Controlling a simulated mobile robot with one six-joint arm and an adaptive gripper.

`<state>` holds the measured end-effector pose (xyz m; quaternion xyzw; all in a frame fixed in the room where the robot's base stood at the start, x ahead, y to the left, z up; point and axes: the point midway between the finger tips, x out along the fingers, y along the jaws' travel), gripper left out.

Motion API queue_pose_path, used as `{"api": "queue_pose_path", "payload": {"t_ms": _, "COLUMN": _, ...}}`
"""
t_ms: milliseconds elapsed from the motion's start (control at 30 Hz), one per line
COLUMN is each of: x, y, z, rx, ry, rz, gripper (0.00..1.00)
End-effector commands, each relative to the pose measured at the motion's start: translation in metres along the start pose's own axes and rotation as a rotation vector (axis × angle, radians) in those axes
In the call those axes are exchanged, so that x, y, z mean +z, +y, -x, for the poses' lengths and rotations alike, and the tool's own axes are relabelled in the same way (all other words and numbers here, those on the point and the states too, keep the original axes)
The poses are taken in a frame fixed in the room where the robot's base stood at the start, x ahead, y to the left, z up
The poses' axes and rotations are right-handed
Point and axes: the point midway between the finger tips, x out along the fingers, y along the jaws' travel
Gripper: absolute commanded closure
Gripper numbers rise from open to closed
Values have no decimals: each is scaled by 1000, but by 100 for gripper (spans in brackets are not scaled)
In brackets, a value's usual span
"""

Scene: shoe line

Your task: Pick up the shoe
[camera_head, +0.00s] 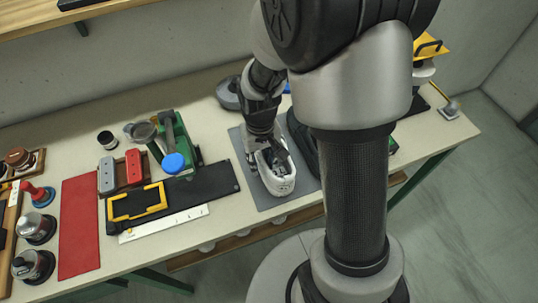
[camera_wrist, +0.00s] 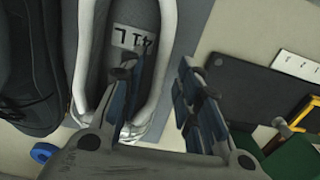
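The white shoe (camera_head: 277,180) stands on a grey mat (camera_head: 248,179), below my arm. In the wrist view the shoe (camera_wrist: 166,50) shows its pale rim and an insole marked 41 L. My gripper (camera_wrist: 156,68) is open, with its two fingers apart. One finger appears over the shoe's opening and the other to the right of its side wall, so the wall lies between them in the picture. Whether either finger touches the shoe, I cannot tell. In the head view my gripper (camera_head: 262,143) hides part of the shoe.
A dark shoe (camera_wrist: 35,60) lies close on the left in the wrist view. In the head view, a black board (camera_head: 205,183), white ruler (camera_head: 165,223), green holder (camera_head: 185,140) and blue round cap (camera_head: 174,163) lie left of the mat.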

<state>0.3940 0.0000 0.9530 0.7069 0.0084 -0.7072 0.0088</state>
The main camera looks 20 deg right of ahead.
Motion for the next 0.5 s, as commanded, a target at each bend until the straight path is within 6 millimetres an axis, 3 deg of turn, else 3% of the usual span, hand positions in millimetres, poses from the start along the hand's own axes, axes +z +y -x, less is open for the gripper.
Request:
{"api": "queue_pose_path", "payload": {"t_ms": 200, "x": 0, "y": 0, "z": 0, "rx": 0, "ry": 1, "rz": 1, "gripper": 70}}
{"api": "queue_pose_path", "payload": {"t_ms": 500, "x": 0, "y": 0, "z": 0, "rx": 0, "ry": 1, "rz": 1, "gripper": 90}}
